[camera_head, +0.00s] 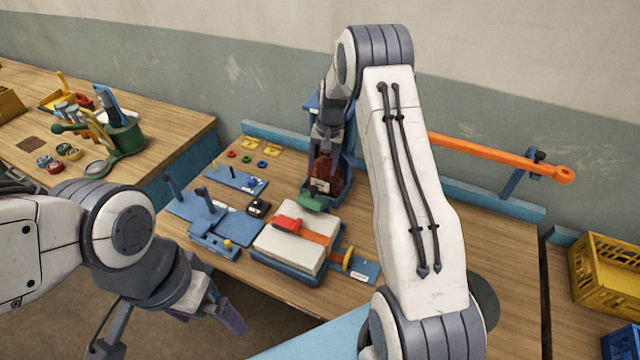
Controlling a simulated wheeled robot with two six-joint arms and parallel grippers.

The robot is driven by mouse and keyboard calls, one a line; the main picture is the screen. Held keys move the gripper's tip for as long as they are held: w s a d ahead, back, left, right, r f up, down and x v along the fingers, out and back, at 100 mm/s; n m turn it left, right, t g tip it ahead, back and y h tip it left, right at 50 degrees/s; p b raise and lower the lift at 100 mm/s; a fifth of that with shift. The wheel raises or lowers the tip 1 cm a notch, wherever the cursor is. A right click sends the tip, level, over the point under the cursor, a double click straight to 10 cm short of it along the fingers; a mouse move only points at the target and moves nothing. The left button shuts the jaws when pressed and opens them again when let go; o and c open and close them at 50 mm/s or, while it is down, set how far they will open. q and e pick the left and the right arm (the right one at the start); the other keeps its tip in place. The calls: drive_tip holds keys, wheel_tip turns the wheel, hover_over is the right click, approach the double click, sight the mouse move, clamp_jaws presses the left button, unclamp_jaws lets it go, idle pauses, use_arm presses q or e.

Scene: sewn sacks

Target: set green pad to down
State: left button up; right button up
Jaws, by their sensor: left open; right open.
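The green pad (311,203) sits low at the front of a blue upright frame (348,178) on the workbench, below a dark red-brown piece (327,172) with a small white label. My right gripper (324,150) reaches down from above, over the red-brown piece and above the green pad. It is open, but its fingertips are hard to make out against the frame, and I cannot tell whether they touch anything. My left gripper (172,328) is open and empty at the lower left, in front of the bench and well away from the pad.
A white sack-like block (285,250) with an orange band and red piece lies before the pad. Blue fixtures (208,215) with upright pegs stand left. An orange bar (490,155) runs along the back right. A yellow crate (605,275) stands far right.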

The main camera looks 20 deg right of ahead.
drive_tip(key=shift+s+d+r+b, duration=0.15)
drive_tip(key=shift+r+b, duration=0.15)
drive_tip(key=shift+r, duration=0.8)
drive_tip(key=shift+s+d+r+b, duration=0.1)
drive_tip(key=shift+r+b, duration=0.15)
drive_tip(key=shift+r, duration=0.8)
drive_tip(key=c, duration=0.4)
drive_tip(key=shift+m, duration=0.4)
drive_tip(key=c, duration=0.5)
drive_tip(key=shift+s+d+r+m, duration=0.1)
drive_tip(key=shift+r+m, duration=0.05)
drive_tip(key=shift+m, duration=0.65)
clamp_jaws()
wheel_tip(320, 180, down, 9)
drive_tip(key=a+m+p, duration=0.1)
drive_tip(key=m+p, duration=0.2)
drive_tip(key=m, duration=0.2)
drive_tip(key=shift+s+m+y, duration=0.25)
drive_tip(key=shift+m+y, duration=0.05)
drive_tip(key=shift+m, duration=0.1)
